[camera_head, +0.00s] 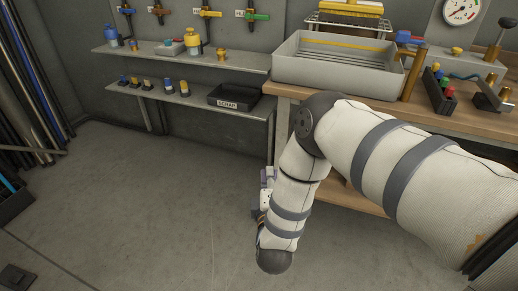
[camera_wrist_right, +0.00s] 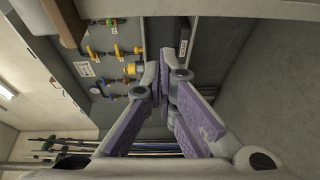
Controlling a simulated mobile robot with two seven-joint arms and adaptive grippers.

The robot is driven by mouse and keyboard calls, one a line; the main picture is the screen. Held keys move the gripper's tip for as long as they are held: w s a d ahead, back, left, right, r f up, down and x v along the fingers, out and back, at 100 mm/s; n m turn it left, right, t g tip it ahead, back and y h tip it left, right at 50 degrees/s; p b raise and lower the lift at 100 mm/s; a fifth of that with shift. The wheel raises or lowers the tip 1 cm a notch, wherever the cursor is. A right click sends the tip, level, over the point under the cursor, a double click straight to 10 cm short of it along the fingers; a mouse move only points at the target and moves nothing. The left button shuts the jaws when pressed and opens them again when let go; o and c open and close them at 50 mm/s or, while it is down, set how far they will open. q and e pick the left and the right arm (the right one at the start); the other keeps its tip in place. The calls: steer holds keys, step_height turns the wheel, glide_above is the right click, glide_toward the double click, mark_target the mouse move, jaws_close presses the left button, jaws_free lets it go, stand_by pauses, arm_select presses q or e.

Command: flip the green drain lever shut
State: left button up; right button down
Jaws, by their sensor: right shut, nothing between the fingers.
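The valve with the green lever (camera_head: 256,15) is on the back wall at the top of the head view, right of the yellow-orange valve (camera_head: 209,13). The green lever lies roughly level; its exact setting is too small to tell. My right gripper (camera_head: 266,188) hangs low in front of the workbench, mostly hidden behind my forearm and well below and apart from the valves. In the right wrist view its purple-padded fingers (camera_wrist_right: 163,76) meet at the tips, shut and empty. That view is turned sideways, with wall valves (camera_wrist_right: 98,52) beyond the fingers. My left gripper is not in view.
A shelf (camera_head: 240,62) with several fittings runs below the valves, and a lower shelf holds a black scrap tray (camera_head: 234,97). A grey basin (camera_head: 335,62) stands on the wooden workbench (camera_head: 440,116) at right. The floor at left is mostly clear.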

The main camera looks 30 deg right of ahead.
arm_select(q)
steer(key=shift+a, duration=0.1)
arm_select(e)
steer(key=shift+w+d+r+t+h, duration=0.2)
steer(key=shift+w+r+t+h, duration=0.15)
steer(key=shift+r, duration=0.3)
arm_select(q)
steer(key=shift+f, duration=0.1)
arm_select(e)
steer(key=w+d, duration=0.5)
steer(key=d, duration=0.2)
steer(key=shift+w+d, duration=0.25)
steer(key=shift+w, duration=0.05)
steer(key=shift+d, duration=0.1)
